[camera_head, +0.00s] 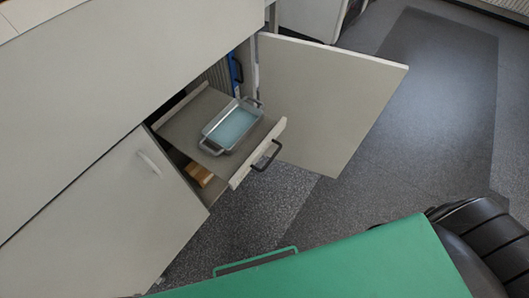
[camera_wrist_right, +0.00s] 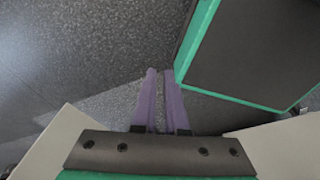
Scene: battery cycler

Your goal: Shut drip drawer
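The drip drawer (camera_head: 186,117) is pulled out of the cabinet, below the wide grey panel, in the head view. Its pale front (camera_head: 243,172) carries a dark bar handle (camera_head: 267,157). A metal dish (camera_head: 213,148) with teal contents sits on the drawer's floor. My right gripper (camera_wrist_right: 160,72) shows only in the right wrist view, pointing at speckled floor. Its two purple fingers are close together with a narrow slit and nothing held between them. It is clear of the drawer, which that view does not show. My left gripper is not in view.
A cabinet door (camera_head: 325,105) stands swung open to the right of the drawer. A closed door with a pale handle (camera_head: 150,163) is on the left. Speckled floor (camera_head: 385,160) is clear in front. A green-edged dark panel (camera_wrist_right: 262,50) is near my right gripper.

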